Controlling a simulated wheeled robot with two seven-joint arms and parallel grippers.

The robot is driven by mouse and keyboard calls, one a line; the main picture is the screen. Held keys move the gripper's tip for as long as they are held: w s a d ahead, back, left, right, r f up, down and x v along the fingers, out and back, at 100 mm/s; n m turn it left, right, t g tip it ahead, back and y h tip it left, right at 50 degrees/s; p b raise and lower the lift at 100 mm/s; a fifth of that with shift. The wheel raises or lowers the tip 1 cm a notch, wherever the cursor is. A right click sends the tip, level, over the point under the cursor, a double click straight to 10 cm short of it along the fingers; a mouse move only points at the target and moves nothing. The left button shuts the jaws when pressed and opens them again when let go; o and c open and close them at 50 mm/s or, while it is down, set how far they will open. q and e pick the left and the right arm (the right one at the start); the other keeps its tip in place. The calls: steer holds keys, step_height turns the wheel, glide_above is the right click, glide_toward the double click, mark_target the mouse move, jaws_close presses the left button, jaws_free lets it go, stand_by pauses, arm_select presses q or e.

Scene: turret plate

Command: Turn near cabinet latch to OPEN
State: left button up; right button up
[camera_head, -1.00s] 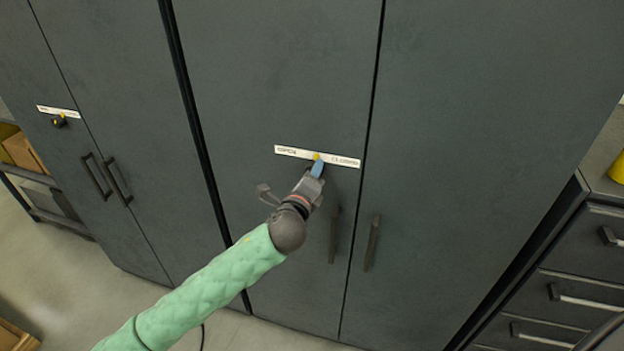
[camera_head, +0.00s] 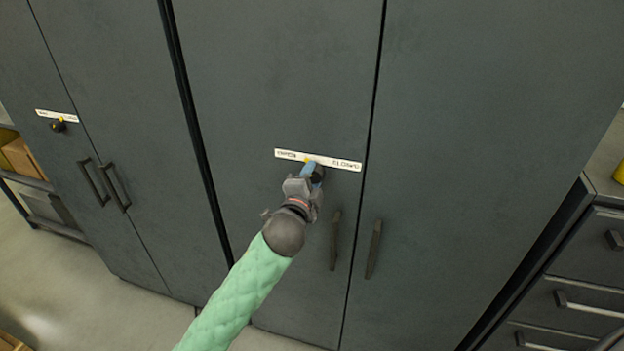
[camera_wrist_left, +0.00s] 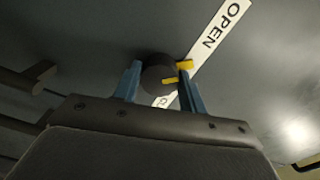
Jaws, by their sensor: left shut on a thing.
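The near cabinet latch is a dark round knob (camera_wrist_left: 156,76) with a yellow pointer, on the grey cabinet door. A white label strip (camera_head: 345,165) runs behind it, with OPEN at its left end and CLOSED at its right in the head view. In the left wrist view the strip (camera_wrist_left: 222,35) slants, with OPEN at the upper right. The yellow pointer lies near the strip's middle, beside a second yellow mark. My left gripper (camera_head: 314,172) is shut on the knob, one blue finger on each side (camera_wrist_left: 160,88). My right gripper is out of view.
Two upright door handles (camera_head: 335,240) hang below and right of the latch. A farther cabinet at left has its own latch (camera_head: 58,125) and label. Drawers (camera_head: 570,300) stand at the right. The floor at lower left is partly clear.

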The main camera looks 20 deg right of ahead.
arm_select(q)
steer(key=shift+f+n, duration=0.1)
steer(key=shift+n, duration=0.2)
steer(key=o, duration=0.8)
steer(key=shift+o, duration=0.9)
steer(key=shift+s+a+b, duration=0.3)
steer(key=shift+s+b, duration=0.05)
steer(key=shift+s, duration=0.05)
steer(key=b+v, duration=0.2)
steer(key=v, duration=0.4)
steer(key=shift+s+a, duration=0.25)
steer(key=shift+s, duration=0.05)
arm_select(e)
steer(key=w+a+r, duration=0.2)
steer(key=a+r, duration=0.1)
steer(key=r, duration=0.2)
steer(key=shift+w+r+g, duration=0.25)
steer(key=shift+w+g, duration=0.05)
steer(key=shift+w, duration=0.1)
